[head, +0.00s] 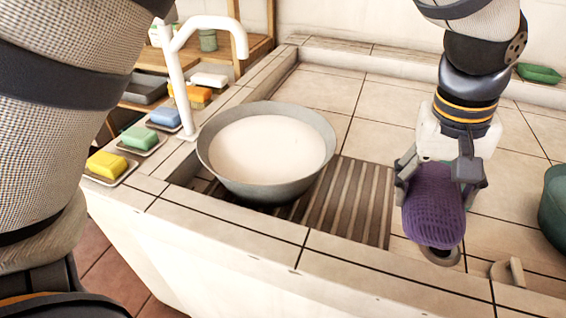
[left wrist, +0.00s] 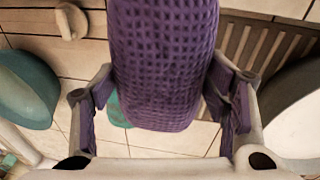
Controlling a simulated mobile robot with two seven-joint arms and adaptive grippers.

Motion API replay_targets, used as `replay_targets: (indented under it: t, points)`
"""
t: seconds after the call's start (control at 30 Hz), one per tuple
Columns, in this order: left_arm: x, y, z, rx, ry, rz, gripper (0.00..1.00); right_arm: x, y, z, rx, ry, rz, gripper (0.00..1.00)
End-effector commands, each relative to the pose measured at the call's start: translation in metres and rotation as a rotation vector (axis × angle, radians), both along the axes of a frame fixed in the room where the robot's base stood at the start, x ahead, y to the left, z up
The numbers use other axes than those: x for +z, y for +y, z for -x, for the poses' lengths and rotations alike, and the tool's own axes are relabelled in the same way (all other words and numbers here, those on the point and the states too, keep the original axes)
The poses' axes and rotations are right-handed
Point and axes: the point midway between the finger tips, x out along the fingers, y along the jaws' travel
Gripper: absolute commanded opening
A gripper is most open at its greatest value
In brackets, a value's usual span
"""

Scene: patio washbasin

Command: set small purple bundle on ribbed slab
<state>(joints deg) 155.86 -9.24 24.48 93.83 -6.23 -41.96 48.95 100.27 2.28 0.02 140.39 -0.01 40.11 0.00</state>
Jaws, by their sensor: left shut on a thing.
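The small purple bundle (head: 433,207), a rolled waffle-textured cloth, is gripped in my left gripper (head: 438,180). The fingers are shut around its sides, and it hangs tilted above the tiled counter, just right of the ribbed slab. In the left wrist view the bundle (left wrist: 165,65) fills the middle between the two fingers. The ribbed slab (head: 350,205) is a brown grooved panel set in the counter; its left part is hidden by a basin. Part of the slab (left wrist: 262,42) shows at upper right in the left wrist view. My right gripper is not in view.
A grey basin of whitish liquid (head: 222,170) covers the slab's left part. A white faucet (head: 178,85) and several soaps on dishes stand at left. A teal bowl (head: 555,205) is at the right edge. A small beige handled object (head: 510,272) lies near the front edge.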

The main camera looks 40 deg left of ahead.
Motion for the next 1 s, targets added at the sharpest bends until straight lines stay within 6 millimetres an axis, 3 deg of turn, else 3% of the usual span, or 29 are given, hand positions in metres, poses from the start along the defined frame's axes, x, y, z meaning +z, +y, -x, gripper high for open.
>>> replay_targets:
  t: [0.17,0.27,0.5,0.6,0.87,1.0]
  points:
    - [0.000,-0.002,0.001,-0.008,-0.002,0.000,0.43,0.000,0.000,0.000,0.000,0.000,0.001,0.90]
    - [-0.008,0.010,-0.008,-0.005,0.002,0.001,0.43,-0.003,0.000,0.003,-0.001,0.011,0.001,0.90]
    - [-0.046,0.071,-0.054,-0.001,0.008,0.004,0.43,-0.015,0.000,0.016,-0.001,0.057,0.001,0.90]
    - [-0.071,0.087,-0.065,-0.004,0.009,0.002,0.43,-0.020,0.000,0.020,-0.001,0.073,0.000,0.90]
    - [-0.096,0.106,-0.081,-0.005,0.000,0.002,0.43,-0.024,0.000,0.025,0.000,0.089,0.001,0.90]
    - [-0.121,0.110,-0.083,-0.007,0.003,-0.001,0.43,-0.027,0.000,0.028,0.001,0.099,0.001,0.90]
